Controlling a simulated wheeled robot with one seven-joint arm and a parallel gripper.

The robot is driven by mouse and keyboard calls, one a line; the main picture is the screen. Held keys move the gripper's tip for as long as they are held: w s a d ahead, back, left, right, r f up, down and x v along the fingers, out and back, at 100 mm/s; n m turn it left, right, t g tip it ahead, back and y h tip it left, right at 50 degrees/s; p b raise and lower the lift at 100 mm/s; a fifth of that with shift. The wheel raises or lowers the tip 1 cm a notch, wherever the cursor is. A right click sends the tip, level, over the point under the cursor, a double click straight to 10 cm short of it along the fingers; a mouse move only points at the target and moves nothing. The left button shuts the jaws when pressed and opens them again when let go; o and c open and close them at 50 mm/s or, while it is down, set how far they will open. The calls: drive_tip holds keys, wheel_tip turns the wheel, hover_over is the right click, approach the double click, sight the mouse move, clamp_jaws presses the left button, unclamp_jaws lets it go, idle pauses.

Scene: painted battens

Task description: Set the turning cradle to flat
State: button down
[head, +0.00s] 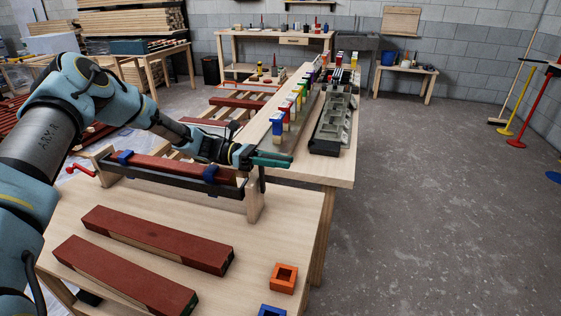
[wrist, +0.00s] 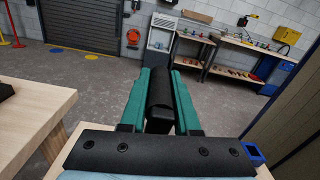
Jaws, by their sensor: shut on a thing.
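The turning cradle (head: 180,187) stands on the near bench between two wooden end posts. A red-painted batten (head: 165,166) lies in it under two blue clamps (head: 210,173). The batten's red face shows on top and the cradle's dark side faces the front; I cannot tell its exact angle. My gripper (head: 268,158) is at the cradle's right end, beside the right post. In the wrist view its green fingers are shut on a black handle (wrist: 160,88). In the head view the fingers largely hide the handle. A red crank (head: 78,170) shows at the cradle's left end.
Two red-topped battens (head: 160,238) (head: 125,275) lie on the near bench (head: 260,235). An orange hollow block (head: 283,278) and a blue one (head: 271,311) sit at its front right. Open floor lies to the right.

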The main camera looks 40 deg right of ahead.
drive_tip(key=shift+a, duration=0.1)
idle(0.6)
drive_tip(key=s+a+f+m+b, duration=0.5)
drive_tip(key=a+f+m+b, duration=0.3)
drive_tip(key=f+m+b, duration=0.3)
drive_tip(key=shift+s+a+f+m+b, duration=0.2)
drive_tip(key=shift+s+a+m+b, duration=0.15)
drive_tip(key=shift+m+b, duration=1.8)
drive_tip(key=shift+f, duration=0.15)
idle(0.4)
drive_tip(key=c, duration=0.9)
unclamp_jaws()
drive_tip(key=shift+w, duration=0.1)
drive_tip(key=shift+c, duration=0.2)
drive_tip(key=shift+o, duration=1.4)
drive_tip(key=shift+m, duration=0.25)
